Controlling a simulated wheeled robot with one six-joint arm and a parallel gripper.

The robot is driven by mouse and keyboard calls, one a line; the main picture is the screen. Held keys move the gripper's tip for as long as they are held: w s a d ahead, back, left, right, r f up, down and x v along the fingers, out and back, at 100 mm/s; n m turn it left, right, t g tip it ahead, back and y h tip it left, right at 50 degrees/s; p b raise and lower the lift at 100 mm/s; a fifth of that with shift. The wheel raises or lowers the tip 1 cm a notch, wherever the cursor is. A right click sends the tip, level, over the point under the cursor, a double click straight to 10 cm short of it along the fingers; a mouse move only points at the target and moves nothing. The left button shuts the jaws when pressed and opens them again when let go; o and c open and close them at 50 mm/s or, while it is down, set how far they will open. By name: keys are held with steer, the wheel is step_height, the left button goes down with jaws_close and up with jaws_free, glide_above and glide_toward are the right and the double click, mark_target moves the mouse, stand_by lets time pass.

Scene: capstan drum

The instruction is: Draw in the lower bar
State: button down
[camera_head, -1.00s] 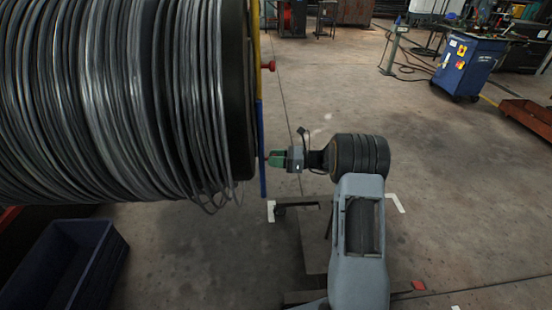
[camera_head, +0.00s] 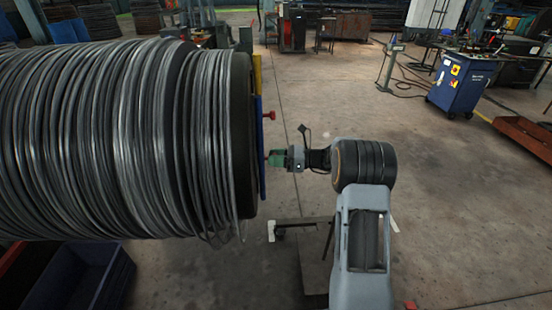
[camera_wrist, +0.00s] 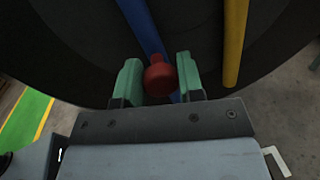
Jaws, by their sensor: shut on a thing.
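The drum's end face carries two bars. The blue bar (camera_head: 262,180) is the lower one in the head view, and it also shows in the wrist view (camera_wrist: 141,25). The yellow bar (camera_head: 257,72) is above it; in the wrist view it stands to the right (camera_wrist: 235,40). My gripper (camera_head: 274,158) is at the blue bar's lower part. In the wrist view its green fingers (camera_wrist: 158,82) are around a red knob (camera_wrist: 160,75) in front of the blue bar and shut on it. Another red knob (camera_head: 270,115) sticks out higher up; its bar is unclear.
Grey wire coils (camera_head: 130,140) wrap the drum, with loose loops hanging near its end. A dark blue bin (camera_head: 110,280) stands below at the left. A blue cart (camera_head: 463,85) is far right. The floor right of my arm is open.

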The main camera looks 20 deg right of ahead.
steer(key=shift+w+r, duration=0.1)
steer(key=shift+r, duration=0.35)
steer(key=c, duration=1)
jaws_free()
steer(key=shift+o, duration=1.3)
steer(key=shift+f, duration=0.2)
steer(key=shift+d, duration=0.1)
steer(key=v, duration=1.3)
steer(key=shift+s+d+b, duration=0.3)
steer(key=shift+s+b, duration=0.05)
steer(key=shift+b, duration=0.1)
